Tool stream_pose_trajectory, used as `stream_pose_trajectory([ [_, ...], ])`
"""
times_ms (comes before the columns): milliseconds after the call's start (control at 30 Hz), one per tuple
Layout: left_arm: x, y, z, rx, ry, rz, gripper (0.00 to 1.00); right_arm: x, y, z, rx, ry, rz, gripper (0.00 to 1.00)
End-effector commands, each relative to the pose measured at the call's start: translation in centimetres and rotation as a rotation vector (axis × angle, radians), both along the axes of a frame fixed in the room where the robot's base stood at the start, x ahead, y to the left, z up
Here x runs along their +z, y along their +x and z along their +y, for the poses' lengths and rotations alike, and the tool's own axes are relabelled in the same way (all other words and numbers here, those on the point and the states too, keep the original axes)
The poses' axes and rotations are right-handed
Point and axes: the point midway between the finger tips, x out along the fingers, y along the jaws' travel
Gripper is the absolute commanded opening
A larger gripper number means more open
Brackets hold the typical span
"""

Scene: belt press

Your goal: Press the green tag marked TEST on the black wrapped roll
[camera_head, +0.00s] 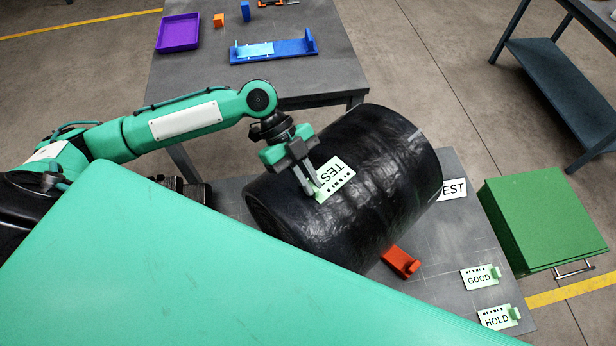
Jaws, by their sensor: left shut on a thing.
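The black wrapped roll (385,175) lies on its side on the grey table, tilted diagonally in the picture. The pale green tag marked TEST (337,172) is at the roll's upper surface, left of its middle. My left gripper (314,188) comes in from the upper left and is shut on the tag's left edge. The fingers cover part of the tag. The tag looks close against the wrap, but I cannot tell whether it lies flat on it. My right gripper does not show.
A TEST plate (454,188) lies partly behind the roll. Tags marked GOOD (480,280) and HOLD (496,319) lie at the right. A red-orange block (401,262) is beside the roll. A green cabinet (540,220) stands right. A back table (290,85) holds a purple tray (178,33).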

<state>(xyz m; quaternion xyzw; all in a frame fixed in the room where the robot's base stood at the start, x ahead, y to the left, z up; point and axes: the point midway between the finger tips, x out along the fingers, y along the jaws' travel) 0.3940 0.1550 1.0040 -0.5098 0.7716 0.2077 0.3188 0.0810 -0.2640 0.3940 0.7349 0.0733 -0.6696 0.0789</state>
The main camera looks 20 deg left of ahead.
Motion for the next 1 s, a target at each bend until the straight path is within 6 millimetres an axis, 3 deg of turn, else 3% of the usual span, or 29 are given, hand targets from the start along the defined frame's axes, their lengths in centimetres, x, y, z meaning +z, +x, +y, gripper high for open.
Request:
stream_pose_trajectory([
  [767, -0.35, -0.23, 0.08, -0.002, 0.006, 0.007, 0.0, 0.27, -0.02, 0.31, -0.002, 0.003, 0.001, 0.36],
  [800, -0.34, -0.22, 0.08, -0.002, 0.006, 0.007, 0.12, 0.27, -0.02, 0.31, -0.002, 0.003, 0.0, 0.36],
  [900, -0.29, -0.2, 0.06, -0.001, 0.005, 0.007, 0.32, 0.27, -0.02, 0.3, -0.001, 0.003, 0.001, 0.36],
  [1000, -0.2, -0.15, 0.05, -0.002, 0.004, 0.005, 0.36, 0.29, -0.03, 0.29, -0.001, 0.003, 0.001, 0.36],
])
